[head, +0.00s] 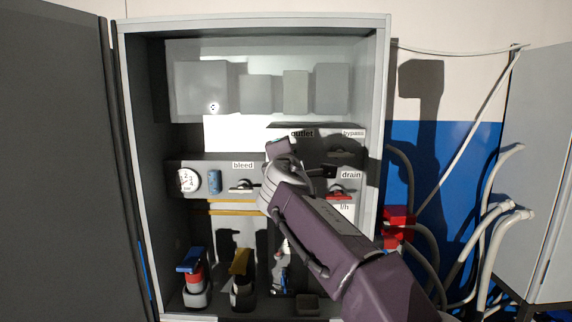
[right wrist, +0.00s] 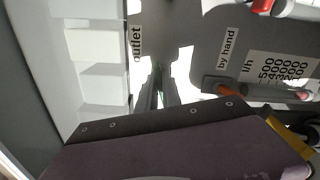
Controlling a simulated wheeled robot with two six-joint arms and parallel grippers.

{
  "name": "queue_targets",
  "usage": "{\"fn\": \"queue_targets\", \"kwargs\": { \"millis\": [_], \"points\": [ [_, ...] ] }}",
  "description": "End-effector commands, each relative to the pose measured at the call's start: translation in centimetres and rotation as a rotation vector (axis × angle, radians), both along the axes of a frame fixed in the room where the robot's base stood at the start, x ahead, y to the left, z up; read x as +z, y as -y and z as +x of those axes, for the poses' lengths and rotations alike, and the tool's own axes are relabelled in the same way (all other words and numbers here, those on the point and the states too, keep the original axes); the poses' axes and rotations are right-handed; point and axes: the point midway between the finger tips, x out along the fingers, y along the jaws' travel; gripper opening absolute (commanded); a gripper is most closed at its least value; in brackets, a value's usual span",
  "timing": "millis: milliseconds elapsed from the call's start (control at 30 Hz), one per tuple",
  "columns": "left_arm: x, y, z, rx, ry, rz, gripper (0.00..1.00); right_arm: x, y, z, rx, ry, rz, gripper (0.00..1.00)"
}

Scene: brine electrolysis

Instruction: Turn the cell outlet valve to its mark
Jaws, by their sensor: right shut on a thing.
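The label "outlet" (head: 302,133) is on the dark panel inside the open cabinet. It also shows in the right wrist view (right wrist: 137,45). My right gripper (right wrist: 160,82) is shut on the cell outlet valve's handle (right wrist: 161,68), just beside that label. Only a thin greenish sliver of the handle shows between the fingers. In the head view my purple right arm and wrist cover the valve, and its mark cannot be made out. My left gripper is in neither view.
Bypass (head: 340,153), bleed (head: 243,186) and red drain (head: 338,196) handles sit close around my right wrist. A gauge (head: 187,180) is at left. Blue (head: 190,260) and yellow-topped (head: 240,262) items stand low in the cabinet. The open door (head: 55,160) bounds the left.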

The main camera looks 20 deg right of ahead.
Motion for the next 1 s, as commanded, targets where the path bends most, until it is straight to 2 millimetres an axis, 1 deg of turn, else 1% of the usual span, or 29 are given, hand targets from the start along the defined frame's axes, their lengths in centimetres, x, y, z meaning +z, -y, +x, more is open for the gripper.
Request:
{"fn": "queue_targets", "kwargs": {
  "millis": [33, 100, 300, 500, 1000],
  "points": [
    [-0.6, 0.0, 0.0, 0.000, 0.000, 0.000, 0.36, -0.3, 0.0, 0.0, -0.001, 0.011, 0.033, 0.00],
    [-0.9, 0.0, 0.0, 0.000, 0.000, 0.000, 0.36, -0.3, 0.0, 0.0, -0.001, 0.025, 0.083, 0.00],
    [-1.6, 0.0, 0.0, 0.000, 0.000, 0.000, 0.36, -0.2, 0.0, 0.0, 0.001, 0.059, 0.198, 0.00],
    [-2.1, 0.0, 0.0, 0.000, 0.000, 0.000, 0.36, -0.2, 0.0, 0.0, 0.000, 0.079, 0.271, 0.00],
    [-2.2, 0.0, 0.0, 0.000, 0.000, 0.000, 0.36, -0.1, 0.0, 0.0, -0.001, 0.090, 0.309, 0.00]
  ]
}}
